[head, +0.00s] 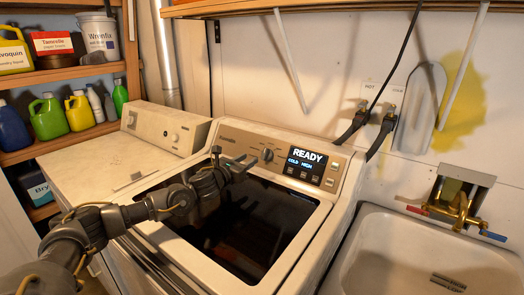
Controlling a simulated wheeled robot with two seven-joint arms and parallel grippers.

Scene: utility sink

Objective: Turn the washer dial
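The washer (318,218) stands in the middle of the head view with a dark glass lid. The washer dial (267,155) is a dark knob on its tan control panel, left of the lit display (306,161), which reads READY, COLD and HIGH. My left gripper (233,157) is over the lid's back edge, just left of and in front of the dial. Its two dark fingers are spread apart with nothing seen between them. One fingertip points toward the dial; I cannot tell whether it touches. My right gripper is not in view.
A second white machine (95,165) stands to the left. Shelves with jugs and tubs (48,118) fill the far left. A utility sink (425,255) with a brass faucet (460,210) is at the right. Hoses and wall taps (365,115) are behind the washer.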

